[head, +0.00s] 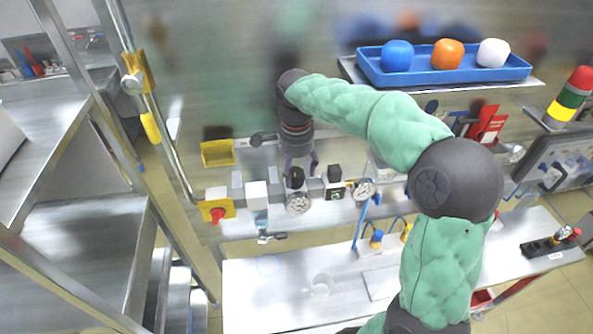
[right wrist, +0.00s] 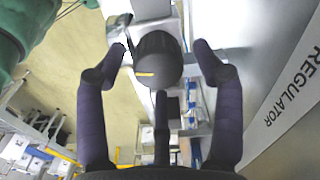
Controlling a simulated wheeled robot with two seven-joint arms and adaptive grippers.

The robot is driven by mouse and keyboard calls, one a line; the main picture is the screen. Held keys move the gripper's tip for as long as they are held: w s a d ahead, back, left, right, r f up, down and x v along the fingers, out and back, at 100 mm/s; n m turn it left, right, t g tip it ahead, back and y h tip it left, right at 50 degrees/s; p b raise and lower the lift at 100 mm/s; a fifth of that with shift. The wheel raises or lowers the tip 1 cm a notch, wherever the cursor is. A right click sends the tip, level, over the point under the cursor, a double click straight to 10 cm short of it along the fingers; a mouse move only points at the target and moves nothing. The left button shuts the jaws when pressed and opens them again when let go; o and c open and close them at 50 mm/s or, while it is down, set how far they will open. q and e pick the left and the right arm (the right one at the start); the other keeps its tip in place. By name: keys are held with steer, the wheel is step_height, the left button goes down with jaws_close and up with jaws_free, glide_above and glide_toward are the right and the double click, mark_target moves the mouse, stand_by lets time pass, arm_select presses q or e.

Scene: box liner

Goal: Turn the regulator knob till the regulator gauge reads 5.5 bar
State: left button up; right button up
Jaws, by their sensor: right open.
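The regulator knob (right wrist: 157,58) is dark and round with a yellow mark in the right wrist view. In the head view the knob (head: 296,179) sits just above a round white gauge (head: 298,204), whose needle is too small to read. My right gripper (head: 300,168) reaches down at the panel. In the right wrist view its purple-grey fingers (right wrist: 160,48) are open, one on each side of the knob, with a visible gap on both sides. The REGULATOR label (right wrist: 290,90) is on the panel at the right. My left gripper is not in view.
A second dark knob (head: 334,173) and a second gauge (head: 364,189) sit right of my gripper. A red knob on a yellow plate (head: 217,213) is at left. A blue tray (head: 440,75) with coloured objects stands on a shelf above.

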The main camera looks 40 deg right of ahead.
mark_target(297, 171)
step_height(297, 171, up, 11)
stand_by(0.4)
steer(key=shift+d, duration=0.1)
stand_by(0.4)
